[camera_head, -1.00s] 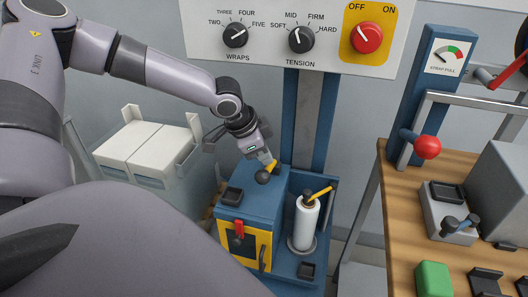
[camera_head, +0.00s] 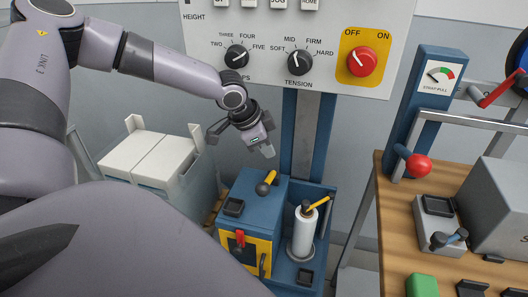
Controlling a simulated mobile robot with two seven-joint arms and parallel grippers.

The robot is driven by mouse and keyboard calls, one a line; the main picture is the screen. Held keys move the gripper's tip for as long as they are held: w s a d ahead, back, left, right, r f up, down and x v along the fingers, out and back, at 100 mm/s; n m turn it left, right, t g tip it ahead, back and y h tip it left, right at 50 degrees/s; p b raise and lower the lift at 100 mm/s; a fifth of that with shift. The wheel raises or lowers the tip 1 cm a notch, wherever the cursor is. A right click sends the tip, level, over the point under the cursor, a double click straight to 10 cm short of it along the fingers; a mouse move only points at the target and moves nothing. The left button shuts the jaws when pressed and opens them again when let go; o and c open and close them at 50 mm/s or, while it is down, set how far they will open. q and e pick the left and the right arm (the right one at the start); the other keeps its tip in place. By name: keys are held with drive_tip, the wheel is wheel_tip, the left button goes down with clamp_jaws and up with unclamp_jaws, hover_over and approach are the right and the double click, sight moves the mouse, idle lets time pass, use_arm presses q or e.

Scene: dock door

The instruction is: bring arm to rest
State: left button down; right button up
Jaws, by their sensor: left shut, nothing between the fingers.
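My left arm comes in from the left, and its gripper (camera_head: 267,152) hangs in the air above the blue cabinet (camera_head: 262,210). The gripper is shut and empty, its fingertips pointing down and slightly right. Below it is a yellow lever with a black ball knob (camera_head: 263,188) on top of the cabinet. A clear gap shows between fingertips and lever. My right gripper is out of view.
A control panel (camera_head: 200,75) with two black dials and a red switch (camera_head: 362,61) is behind. A wooden bench (camera_head: 392,225) is at right, a bin of white boxes (camera_head: 150,158) at left.

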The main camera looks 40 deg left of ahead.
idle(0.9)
use_arm(q)
drive_tip(key=shift+n+g, duration=0.3)
drive_tip(key=shift+g, duration=0.4)
drive_tip(key=s+a+f, duration=0.1)
drive_tip(key=s+f, duration=0.2)
drive_tip(key=s+a+f, duration=0.1)
drive_tip(key=s+f, duration=0.1)
drive_tip(key=s, duration=0.2)
drive_tip(key=s+a+f, duration=0.1)
drive_tip(key=s+f, duration=0.2)
drive_tip(key=shift+s+a+f, duration=0.3)
drive_tip(key=shift+a+f, duration=0.05)
drive_tip(key=s+d+f+g, duration=0.1)
drive_tip(key=s+d+f, duration=0.4)
drive_tip(key=s+f, duration=0.4)
drive_tip(key=s+d+r+n+t, duration=0.1)
drive_tip(key=s+d+r+n, duration=0.1)
drive_tip(key=d, duration=0.6)
drive_tip(key=s+d+r+n, duration=0.1)
drive_tip(key=s+d+n, duration=0.2)
drive_tip(key=d, duration=0.5)
drive_tip(key=w+d+f+t+h, duration=0.1)
drive_tip(key=w+d+f+t, duration=0.2)
drive_tip(key=w+f+t, duration=0.3)
drive_tip(key=shift+w+f+m+t+p, duration=0.3)
drive_tip(key=shift+w+f+t+p, duration=0.1)
drive_tip(key=shift+f, duration=0.7)
